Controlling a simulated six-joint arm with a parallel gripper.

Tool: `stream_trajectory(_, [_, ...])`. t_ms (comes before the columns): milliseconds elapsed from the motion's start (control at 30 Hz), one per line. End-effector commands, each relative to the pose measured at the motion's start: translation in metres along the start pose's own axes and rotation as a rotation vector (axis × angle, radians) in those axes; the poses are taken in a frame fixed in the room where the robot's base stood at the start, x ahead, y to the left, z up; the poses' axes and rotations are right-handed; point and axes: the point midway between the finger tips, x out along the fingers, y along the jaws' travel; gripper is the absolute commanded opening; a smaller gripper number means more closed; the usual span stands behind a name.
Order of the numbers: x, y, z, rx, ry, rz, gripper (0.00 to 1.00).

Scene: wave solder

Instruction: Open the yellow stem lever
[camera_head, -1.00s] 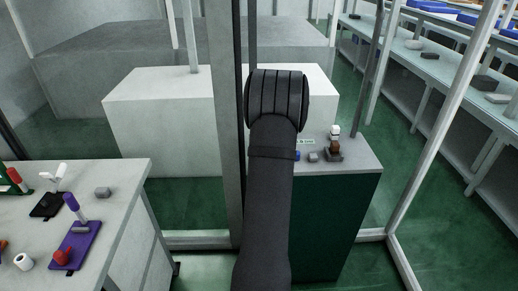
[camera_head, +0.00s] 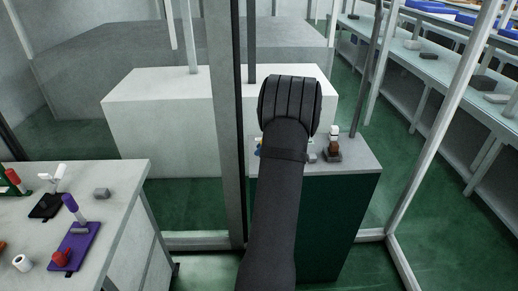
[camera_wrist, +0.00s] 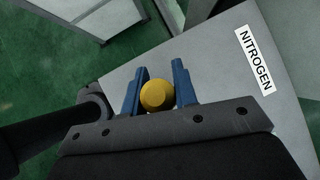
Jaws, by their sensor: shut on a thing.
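The yellow stem lever shows in the wrist view as a rounded yellow knob (camera_wrist: 157,95) seen from its end. My gripper (camera_wrist: 159,72) has its two blue fingers on either side of the knob and is shut on it. The stem below the knob is hidden by the knob and my gripper body. In the head view my own arm covers the gripper and most of the lever, so the lever's angle cannot be told there.
A grey-topped green cabinet (camera_head: 318,215) stands under my arm, with a NITROGEN label (camera_wrist: 255,58) on its top. A brown and white fixture (camera_head: 333,147) stands at its right. A left bench (camera_head: 125,185) holds a purple-based lever (camera_head: 78,243). A grey post (camera_head: 226,120) rises close left.

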Motion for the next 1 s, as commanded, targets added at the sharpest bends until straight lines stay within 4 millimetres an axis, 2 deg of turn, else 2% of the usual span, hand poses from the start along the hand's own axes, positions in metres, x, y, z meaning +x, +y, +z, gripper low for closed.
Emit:
stream_trajectory(500, [-0.018, -0.007, -0.017, 0.079, -0.398, 0.07, 0.0])
stream_trajectory(1000, [-0.023, -0.009, -0.023, 0.107, -0.543, 0.096, 0.0])
